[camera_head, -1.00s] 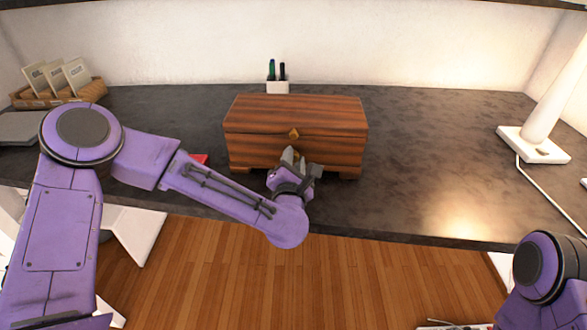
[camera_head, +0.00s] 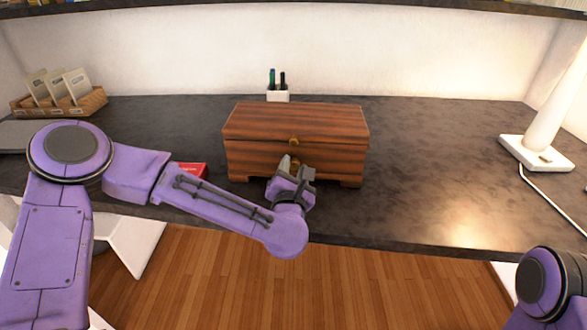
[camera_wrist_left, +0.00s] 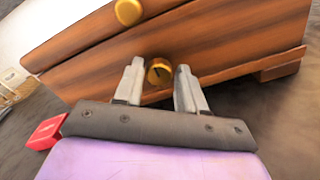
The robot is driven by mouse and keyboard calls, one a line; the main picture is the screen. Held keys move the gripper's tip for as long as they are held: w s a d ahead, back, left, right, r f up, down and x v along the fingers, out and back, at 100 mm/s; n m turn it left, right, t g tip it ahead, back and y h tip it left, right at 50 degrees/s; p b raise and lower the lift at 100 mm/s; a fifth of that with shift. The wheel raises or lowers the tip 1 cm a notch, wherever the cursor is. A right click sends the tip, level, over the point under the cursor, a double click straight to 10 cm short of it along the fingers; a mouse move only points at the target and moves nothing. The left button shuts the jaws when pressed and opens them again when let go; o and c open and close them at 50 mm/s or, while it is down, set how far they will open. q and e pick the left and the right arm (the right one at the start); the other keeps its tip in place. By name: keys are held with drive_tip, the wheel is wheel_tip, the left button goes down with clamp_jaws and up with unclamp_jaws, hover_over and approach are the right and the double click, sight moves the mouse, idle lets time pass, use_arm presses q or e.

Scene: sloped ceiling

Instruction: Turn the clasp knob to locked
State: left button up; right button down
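A reddish-brown striped wooden box (camera_head: 300,122) stands shut on the dark desk. A round gold knob (camera_head: 294,141) sits at the lid's front edge; it also shows at the top of the left wrist view (camera_wrist_left: 128,12). Lower on the box front is a second gold knob (camera_wrist_left: 159,71) with a dark line across its face. My left gripper (camera_head: 290,163) is at the box front. In the left wrist view its two fingers (camera_wrist_left: 159,66) are open, one on each side of the lower knob, with visible gaps. My right gripper is out of view.
A red block (camera_head: 192,169) lies left of the box, near my left forearm. A pen holder (camera_head: 278,96) stands behind the box. A basket of cards (camera_head: 62,103) is at the left, a white lamp base (camera_head: 535,154) at the right. The desk right of the box is clear.

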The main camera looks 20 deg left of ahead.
use_arm(q)
drive_tip(key=shift+o, duration=0.6)
drive_tip(key=b+v, duration=0.1)
drive_tip(key=v, duration=0.9)
drive_tip(key=shift+s+b, duration=0.3)
drive_tip(key=shift+b, duration=0.05)
